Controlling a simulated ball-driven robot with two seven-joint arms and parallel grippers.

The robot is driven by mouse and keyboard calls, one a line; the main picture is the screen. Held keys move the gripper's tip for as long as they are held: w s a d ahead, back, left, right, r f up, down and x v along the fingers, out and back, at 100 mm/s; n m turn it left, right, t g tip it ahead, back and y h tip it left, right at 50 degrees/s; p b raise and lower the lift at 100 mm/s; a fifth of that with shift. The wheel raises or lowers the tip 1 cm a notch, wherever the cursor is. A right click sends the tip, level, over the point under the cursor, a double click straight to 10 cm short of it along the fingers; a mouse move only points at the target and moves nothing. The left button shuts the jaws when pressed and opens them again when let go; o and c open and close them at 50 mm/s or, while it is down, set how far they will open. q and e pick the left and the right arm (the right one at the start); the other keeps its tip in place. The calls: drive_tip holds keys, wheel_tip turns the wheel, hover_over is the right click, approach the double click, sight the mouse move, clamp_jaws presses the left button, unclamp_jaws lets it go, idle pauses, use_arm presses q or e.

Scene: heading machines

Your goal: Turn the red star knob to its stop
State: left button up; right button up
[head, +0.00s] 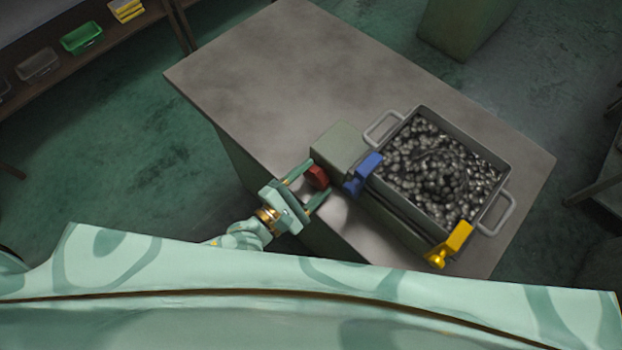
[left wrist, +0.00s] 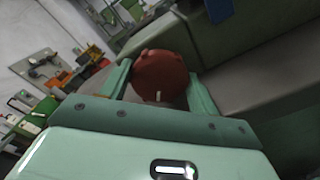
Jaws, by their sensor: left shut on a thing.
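The red star knob (head: 318,177) sits on the near-left side of a grey-green box (head: 341,147) on the table. My left gripper (head: 315,184) has its two fingers on either side of the knob and is shut on it. In the left wrist view the knob (left wrist: 160,75) shows round and lobed between the fingers, with a short pale mark on its face. The shaft behind the knob is hidden. My right gripper is not in view.
A metal bin (head: 408,117) full of dark round pieces stands right of the box. A blue block (head: 362,174) and a yellow part (head: 450,243) sit along its near side. The table's (head: 260,70) far-left area is clear. A shelf with a green tray (head: 82,38) stands at upper left.

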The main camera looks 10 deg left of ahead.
use_arm(q)
drive_tip(key=o, duration=1)
drive_tip(key=shift+s+f, duration=0.1)
